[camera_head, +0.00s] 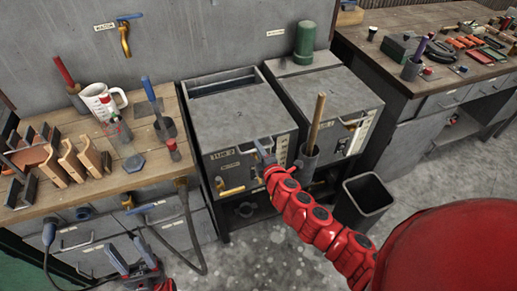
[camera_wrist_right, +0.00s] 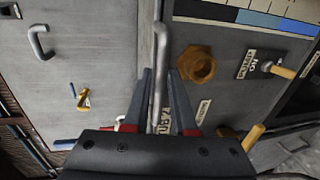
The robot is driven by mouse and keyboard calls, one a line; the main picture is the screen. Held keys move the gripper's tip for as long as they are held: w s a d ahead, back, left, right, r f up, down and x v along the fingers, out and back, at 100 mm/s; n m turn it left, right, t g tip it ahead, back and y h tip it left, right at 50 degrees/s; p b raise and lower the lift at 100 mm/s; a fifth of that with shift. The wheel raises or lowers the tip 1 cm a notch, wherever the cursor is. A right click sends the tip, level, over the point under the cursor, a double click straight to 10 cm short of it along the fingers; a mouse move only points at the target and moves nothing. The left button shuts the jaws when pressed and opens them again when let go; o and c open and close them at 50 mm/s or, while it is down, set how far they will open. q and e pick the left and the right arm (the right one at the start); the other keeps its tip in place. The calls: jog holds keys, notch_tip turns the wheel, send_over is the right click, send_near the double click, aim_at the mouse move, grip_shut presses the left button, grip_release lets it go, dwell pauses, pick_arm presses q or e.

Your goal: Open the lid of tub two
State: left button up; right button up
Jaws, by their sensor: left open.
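Tub two (camera_head: 240,115) is the grey box on the left of a pair, labelled TUB 2, with its flat lid (camera_head: 235,105) on top. A metal handle bar (camera_head: 245,150) runs along its front upper edge; this bar (camera_wrist_right: 159,50) also shows in the right wrist view. My right gripper (camera_head: 264,152) is at the bar, and in the wrist view its fingers (camera_wrist_right: 160,85) stand on either side of it. Whether they press on it is unclear. My left gripper (camera_head: 132,258) is open and empty, low in front of the left bench.
The second tub (camera_head: 325,95) stands to the right, with a holder (camera_head: 306,160) and wooden handle in front. A dark bin (camera_head: 365,197) stands on the floor. The wooden bench (camera_head: 60,195) at left holds a mug (camera_head: 100,100) and clamps. Another bench (camera_head: 405,80) stands at right.

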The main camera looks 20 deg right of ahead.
grip_shut()
dwell(1.1)
